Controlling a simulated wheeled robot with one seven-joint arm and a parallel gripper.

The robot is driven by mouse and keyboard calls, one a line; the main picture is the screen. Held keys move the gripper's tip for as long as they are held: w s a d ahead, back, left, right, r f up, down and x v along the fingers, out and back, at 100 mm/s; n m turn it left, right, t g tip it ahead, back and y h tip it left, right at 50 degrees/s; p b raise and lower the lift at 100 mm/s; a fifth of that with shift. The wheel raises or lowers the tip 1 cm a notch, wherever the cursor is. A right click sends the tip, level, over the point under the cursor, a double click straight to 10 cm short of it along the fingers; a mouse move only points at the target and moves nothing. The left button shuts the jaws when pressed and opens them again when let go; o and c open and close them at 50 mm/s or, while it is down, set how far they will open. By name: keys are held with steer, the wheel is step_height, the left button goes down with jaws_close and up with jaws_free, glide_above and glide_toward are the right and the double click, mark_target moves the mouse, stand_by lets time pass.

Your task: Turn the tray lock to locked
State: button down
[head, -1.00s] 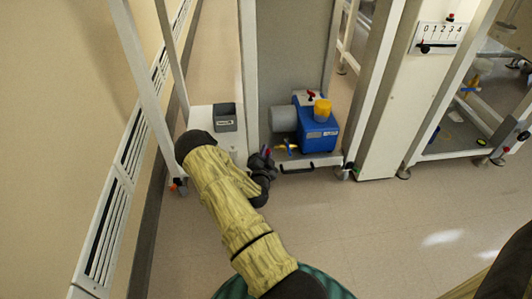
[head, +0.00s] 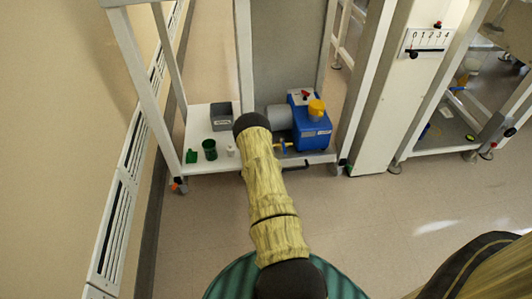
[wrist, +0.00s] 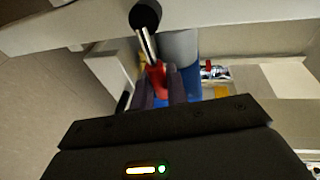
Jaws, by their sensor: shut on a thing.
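The tray lock shows in the wrist view as a lever with a metal shank and a red grip (wrist: 158,77), below a round black hub (wrist: 145,15). My gripper (wrist: 161,82) is shut on the red grip, with a finger on either side. The lever slants slightly from the hub toward the fingers. In the head view my arm hides the gripper and the lever. The tray (head: 313,158) is the low white shelf front under the blue pump (head: 313,130). No lock marking is readable.
On the low shelf left of my arm are a grey bin (head: 222,117), a dark green cup (head: 210,149), a green block (head: 191,156) and a small white item (head: 230,151). White frame legs (head: 342,100) stand close by. The floor in front is clear.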

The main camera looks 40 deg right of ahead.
steer(key=shift+a+f+m+y+p, duration=0.2)
steer(key=shift+f+m+y+p, duration=0.45)
steer(key=shift+f+m, duration=0.55)
steer(key=shift+r+m, duration=0.2)
steer(key=shift+m, duration=0.1)
steer(key=c, duration=1.4)
jaws_free()
steer(key=shift+c, duration=0.2)
steer(key=p+v, duration=0.7)
steer(key=v, duration=1)
steer(key=shift+s+a+f, duration=0.1)
steer(key=shift+s, duration=0.05)
